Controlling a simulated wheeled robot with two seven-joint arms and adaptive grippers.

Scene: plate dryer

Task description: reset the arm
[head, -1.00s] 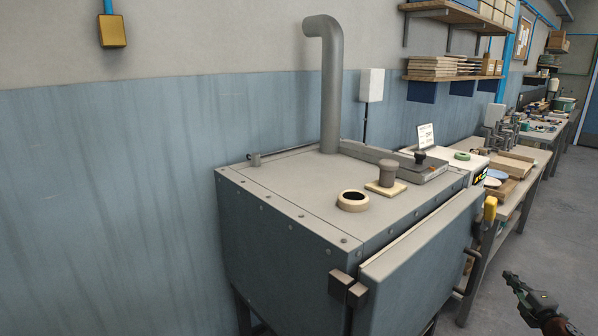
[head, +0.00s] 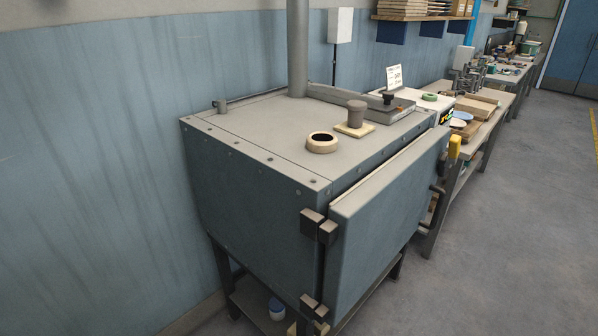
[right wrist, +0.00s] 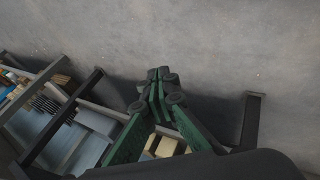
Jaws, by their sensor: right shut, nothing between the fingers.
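The plate dryer (head: 262,190) is a blue-grey metal cabinet on dark legs in the middle of the head view. Its front door (head: 385,215) looks nearly closed, with a thin gap along its top edge. Neither gripper shows in the head view now. In the right wrist view my right gripper (right wrist: 158,76) is shut, its fingertips together with nothing between them.
A tape roll (head: 321,142) and a stamp-like weight (head: 356,116) sit on the dryer's top. A workbench (head: 480,135) runs along the wall behind it. A blue-and-white container (head: 276,309) stands on the shelf below. The floor at the right (head: 510,240) is clear.

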